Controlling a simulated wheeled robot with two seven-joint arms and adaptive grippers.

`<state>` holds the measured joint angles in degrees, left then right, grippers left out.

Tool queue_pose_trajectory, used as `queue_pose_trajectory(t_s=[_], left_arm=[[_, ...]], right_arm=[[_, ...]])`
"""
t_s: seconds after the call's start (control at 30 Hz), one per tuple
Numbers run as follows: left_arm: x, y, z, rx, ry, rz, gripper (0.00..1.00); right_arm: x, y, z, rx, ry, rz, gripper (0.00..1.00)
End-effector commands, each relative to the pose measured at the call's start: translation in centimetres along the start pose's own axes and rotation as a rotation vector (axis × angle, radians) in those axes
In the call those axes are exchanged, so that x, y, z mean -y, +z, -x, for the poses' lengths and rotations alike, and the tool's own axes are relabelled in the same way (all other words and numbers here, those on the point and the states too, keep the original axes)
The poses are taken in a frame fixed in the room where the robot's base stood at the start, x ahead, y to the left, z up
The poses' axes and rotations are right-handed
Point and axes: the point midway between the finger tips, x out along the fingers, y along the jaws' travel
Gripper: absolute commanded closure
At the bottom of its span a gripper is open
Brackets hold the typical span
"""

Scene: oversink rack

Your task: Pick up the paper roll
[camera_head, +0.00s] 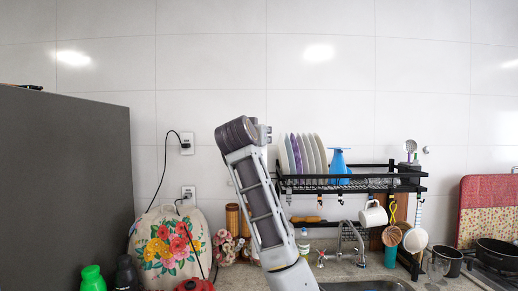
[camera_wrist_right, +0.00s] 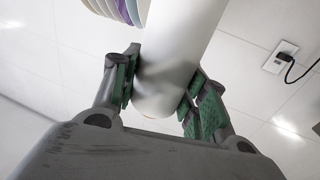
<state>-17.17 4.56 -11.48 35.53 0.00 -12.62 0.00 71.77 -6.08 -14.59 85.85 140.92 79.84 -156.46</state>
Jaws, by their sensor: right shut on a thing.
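The paper roll (camera_wrist_right: 180,35) is a plain white cylinder in the right wrist view, running from the top edge down between my fingers. My right gripper (camera_wrist_right: 163,85) is shut on it, with one green-padded finger on each side near its rounded lower end. In the head view my right arm rises through the middle, and I cannot make out the roll or the right fingertips there. My left gripper is in neither view.
A black oversink rack (camera_head: 350,186) holds upright plates (camera_head: 303,155) and a blue item (camera_head: 339,167); mugs and utensils hang below. A floral-covered object (camera_head: 168,250) and bottles stand left. A grey cabinet (camera_head: 65,190) fills the far left. The wall above is clear.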

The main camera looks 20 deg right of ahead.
Motion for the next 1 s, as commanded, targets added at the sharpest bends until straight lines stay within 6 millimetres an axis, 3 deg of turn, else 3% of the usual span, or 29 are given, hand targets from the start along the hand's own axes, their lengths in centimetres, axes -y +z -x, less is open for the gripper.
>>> queue_pose_trajectory(t_s=[0.2, 0.4, 1.0], left_arm=[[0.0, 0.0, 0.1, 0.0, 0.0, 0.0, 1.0], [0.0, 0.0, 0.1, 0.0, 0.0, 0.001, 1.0], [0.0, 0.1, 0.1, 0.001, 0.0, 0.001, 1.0]], right_arm=[[0.0, -2.1, 0.0, -0.002, 0.0, 0.0, 0.98], [0.0, -2.8, 0.0, -0.001, 0.0, 0.0, 0.98], [0.0, -2.8, 0.0, -0.002, 0.0, 0.0, 0.98]])
